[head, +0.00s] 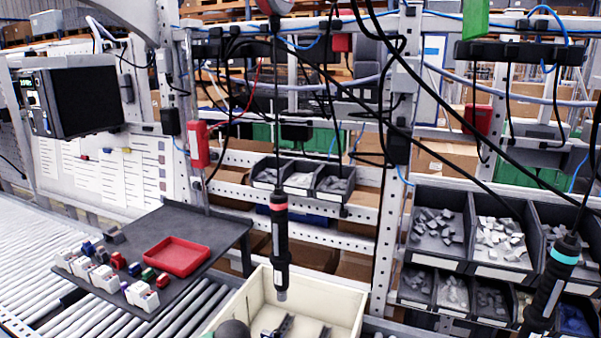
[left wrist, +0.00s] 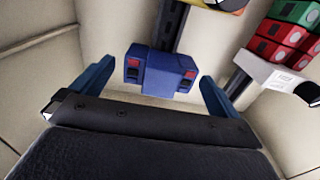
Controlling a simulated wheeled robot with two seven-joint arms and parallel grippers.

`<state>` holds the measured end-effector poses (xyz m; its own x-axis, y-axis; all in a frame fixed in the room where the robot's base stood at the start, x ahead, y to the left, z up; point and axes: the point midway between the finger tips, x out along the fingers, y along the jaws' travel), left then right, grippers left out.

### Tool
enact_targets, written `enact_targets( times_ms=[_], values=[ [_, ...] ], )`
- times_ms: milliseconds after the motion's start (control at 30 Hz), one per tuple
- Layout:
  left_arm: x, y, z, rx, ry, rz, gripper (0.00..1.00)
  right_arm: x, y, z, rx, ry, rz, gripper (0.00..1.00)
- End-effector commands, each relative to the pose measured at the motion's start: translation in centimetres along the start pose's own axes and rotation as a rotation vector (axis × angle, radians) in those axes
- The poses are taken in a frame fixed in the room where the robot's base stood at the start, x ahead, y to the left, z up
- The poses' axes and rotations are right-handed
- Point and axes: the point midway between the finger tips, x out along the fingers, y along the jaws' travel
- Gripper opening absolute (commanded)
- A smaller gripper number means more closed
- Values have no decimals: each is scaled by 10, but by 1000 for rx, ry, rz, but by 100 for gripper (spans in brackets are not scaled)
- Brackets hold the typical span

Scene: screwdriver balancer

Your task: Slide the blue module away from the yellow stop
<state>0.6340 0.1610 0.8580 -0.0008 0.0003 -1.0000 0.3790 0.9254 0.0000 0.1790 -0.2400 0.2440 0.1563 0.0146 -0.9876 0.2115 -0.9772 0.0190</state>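In the left wrist view the blue module (left wrist: 160,68) sits on a dark rail (left wrist: 170,28) inside the cream box. It has two small red patches on its face. The yellow stop (left wrist: 228,6) shows only partly at the top edge, beyond the module. My left gripper (left wrist: 156,76) is open, with one blue finger to each side of the module. I see gaps between the fingers and the module; whether they overlap it in depth is unclear. In the head view the box hides the module. My right gripper is in neither view.
Red and green modules (left wrist: 290,35) and a pale block (left wrist: 262,72) stand close to the right finger. The cream box (head: 337,292) has raised walls. A red-ringed screwdriver (head: 280,245) hangs above it. A dark tray with a red bin (head: 177,257) is at left.

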Motion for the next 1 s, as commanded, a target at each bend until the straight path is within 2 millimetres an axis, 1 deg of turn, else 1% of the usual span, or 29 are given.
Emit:
enact_targets(
  times_ms=[600,1000],
  values=[
    [0,0,1,0,-1,1,100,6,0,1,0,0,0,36],
    [0,0,1,0,0,0,100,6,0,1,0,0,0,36]
  ],
)
